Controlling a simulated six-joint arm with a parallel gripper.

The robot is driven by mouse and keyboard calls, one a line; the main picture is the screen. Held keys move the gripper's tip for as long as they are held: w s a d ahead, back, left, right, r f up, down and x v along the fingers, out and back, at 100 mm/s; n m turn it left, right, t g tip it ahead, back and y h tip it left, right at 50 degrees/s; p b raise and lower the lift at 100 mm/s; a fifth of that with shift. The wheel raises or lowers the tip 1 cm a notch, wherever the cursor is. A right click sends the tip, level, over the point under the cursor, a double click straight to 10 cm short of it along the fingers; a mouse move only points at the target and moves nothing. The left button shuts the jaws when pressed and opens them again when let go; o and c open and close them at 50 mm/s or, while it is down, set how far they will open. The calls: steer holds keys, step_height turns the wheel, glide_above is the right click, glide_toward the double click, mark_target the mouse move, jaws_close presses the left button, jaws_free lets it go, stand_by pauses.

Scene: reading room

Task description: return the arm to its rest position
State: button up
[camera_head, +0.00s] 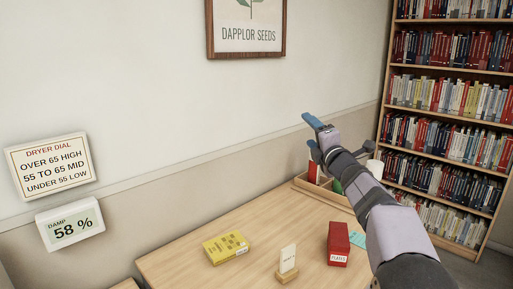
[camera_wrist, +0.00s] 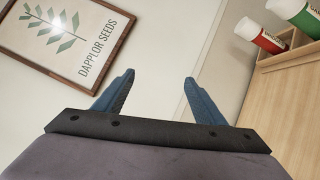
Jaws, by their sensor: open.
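My gripper (camera_head: 309,133) is raised above the back of the wooden table (camera_head: 190,262), near the wall, with my arm reaching in from the lower right. In the wrist view its two blue fingers (camera_wrist: 158,88) stand wide apart with only wall between them. It is open and empty. A wooden tray (camera_head: 327,194) lies below it at the back of the table, partly hidden by my arm. The tray holds a red container (camera_head: 313,172) and a green one (camera_head: 337,186), both with white tops in the wrist view.
A yellow box (camera_head: 226,248), a small card in a wooden stand (camera_head: 287,262) and a red box (camera_head: 338,244) stand on the table. A full bookshelf (camera_head: 450,110) rises at the right. A framed poster (camera_head: 247,28), a dryer dial sign (camera_head: 50,167) and a damp display reading 58 % (camera_head: 70,224) are on the wall.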

steer(key=s+d+m+h, duration=0.2)
steer(key=d+m+h, duration=0.1)
steer(key=d, duration=1)
steer(key=s+d+f+m+g+h, duration=0.2)
steer(key=d+f+m+h, duration=0.15)
steer(key=d+f, duration=0.4)
steer(key=s+f+m+g+h+b, duration=0.1)
steer(key=s+f+m+g, duration=0.15)
steer(key=s+f, duration=0.4)
steer(key=s+f+m+g+b, duration=0.1)
steer(key=s+f+g, duration=0.2)
steer(key=f, duration=0.7)
steer(key=s+f+m+g+h+b, duration=0.1)
steer(key=s+f+m+g, duration=0.15)
steer(key=s+f, duration=0.45)
steer(key=s+a+f+m+g+y+b, duration=0.25)
steer(key=s+a+f+m+g, duration=0.2)
steer(key=s+a+f, duration=0.75)
steer(key=s+a+f+m+g+y+b, duration=0.1)
steer(key=s+a+f+m+g+b, duration=0.5)
steer(key=s, duration=0.9)
steer(key=a+r+p, duration=0.2)
steer(key=r+p, duration=0.8)
steer(key=p, duration=0.2)
steer(key=s+a+r+t+p, duration=0.1)
steer(key=r+p, duration=0.9)
steer(key=p, duration=0.2)
steer(key=shift+a+m+y, duration=0.3)
steer(key=shift+a+m, duration=0.05)
steer(key=shift+m, duration=0.05)
